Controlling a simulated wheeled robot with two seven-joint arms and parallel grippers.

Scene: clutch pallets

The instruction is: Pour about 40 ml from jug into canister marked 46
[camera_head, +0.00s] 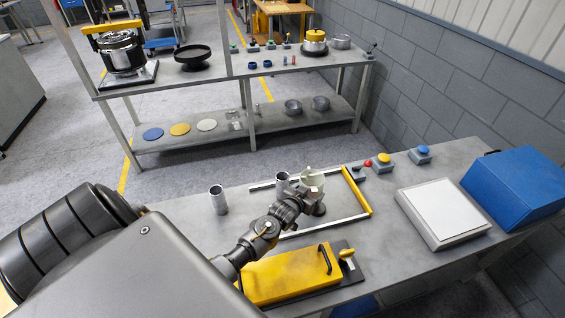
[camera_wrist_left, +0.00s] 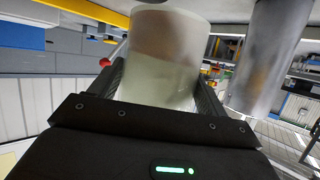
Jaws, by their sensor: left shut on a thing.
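My left gripper (camera_head: 311,192) is shut on a whitish jug (camera_head: 311,177) above the workbench. In the left wrist view the jug (camera_wrist_left: 165,65) sits between the two fingers (camera_wrist_left: 165,85) and looks pale and translucent, with a brownish upper part. A grey metal canister (camera_head: 283,180) stands just left of the jug, and a second grey canister (camera_head: 217,201) stands further left. One metal canister (camera_wrist_left: 270,55) shows close beside the jug in the left wrist view. I cannot read a number on either canister. No stream of liquid shows. My right gripper is not in view.
A yellow-handled frame (camera_head: 357,192) lies around the gripper area. A yellow box (camera_head: 285,276) lies in front. A white-topped device (camera_head: 444,212), a blue case (camera_head: 520,187) and several push buttons (camera_head: 385,158) occupy the right. The bench left of the far-left canister is partly hidden by my arm.

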